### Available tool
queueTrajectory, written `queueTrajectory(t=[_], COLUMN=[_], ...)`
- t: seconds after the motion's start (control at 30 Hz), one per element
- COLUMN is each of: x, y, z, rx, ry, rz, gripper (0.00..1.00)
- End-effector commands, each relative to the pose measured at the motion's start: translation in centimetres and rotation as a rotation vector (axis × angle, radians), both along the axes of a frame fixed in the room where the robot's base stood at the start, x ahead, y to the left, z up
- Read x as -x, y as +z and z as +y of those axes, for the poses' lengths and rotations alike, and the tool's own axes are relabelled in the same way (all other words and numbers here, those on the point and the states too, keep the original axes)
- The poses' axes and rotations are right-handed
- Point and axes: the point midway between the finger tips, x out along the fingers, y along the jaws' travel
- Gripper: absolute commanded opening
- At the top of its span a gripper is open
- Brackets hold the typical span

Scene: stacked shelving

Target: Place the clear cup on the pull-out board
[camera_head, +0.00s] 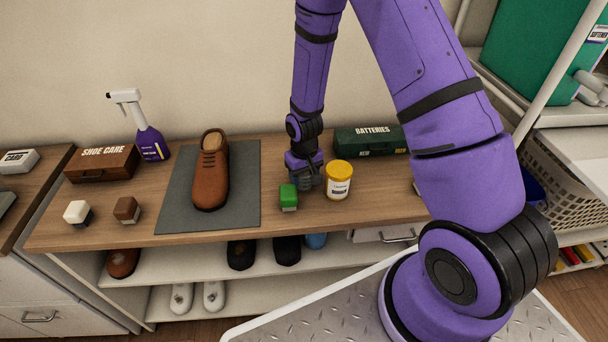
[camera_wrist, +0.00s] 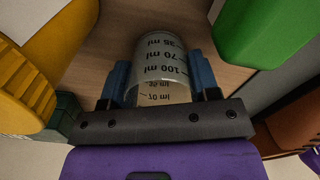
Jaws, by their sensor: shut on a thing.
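My gripper (camera_head: 308,182) points down over the bench top, between a green-topped block and a yellow-lidded tub. In the wrist view its two blue fingers (camera_wrist: 158,76) are shut on the clear cup (camera_wrist: 156,55), one on each side. The cup is see-through with dark ml markings, and wood shows around it. I cannot tell whether it touches the bench. In the head view the cup is mostly hidden by the gripper. A white drawer front (camera_head: 385,234) with a handle sits under the bench top; I cannot tell whether it is the pull-out board.
The yellow-lidded tub (camera_head: 338,180) and green-topped block (camera_head: 288,197) stand close on either side. A green batteries box (camera_head: 371,141) is behind. A brown shoe (camera_head: 211,172) lies on a grey mat (camera_head: 245,205). The bench front right of the mat has some free wood.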

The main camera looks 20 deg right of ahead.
Motion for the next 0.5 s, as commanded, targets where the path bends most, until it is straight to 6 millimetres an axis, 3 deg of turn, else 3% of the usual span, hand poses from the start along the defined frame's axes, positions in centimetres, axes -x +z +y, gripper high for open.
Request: queueTrajectory(t=[0.03, 0.1, 0.13, 0.5], x=[-0.01, -0.01, -0.01, -0.03], y=[-0.02, -0.01, -0.01, 0.51], z=[0.0, 0.0, 0.0, -0.01], rx=[0.0, 0.0, 0.0, 0.0], ry=[0.0, 0.0, 0.0, 0.0], rz=[0.0, 0.0, 0.0, -0.001], gripper=[0.62, 0.79, 0.81, 0.81])
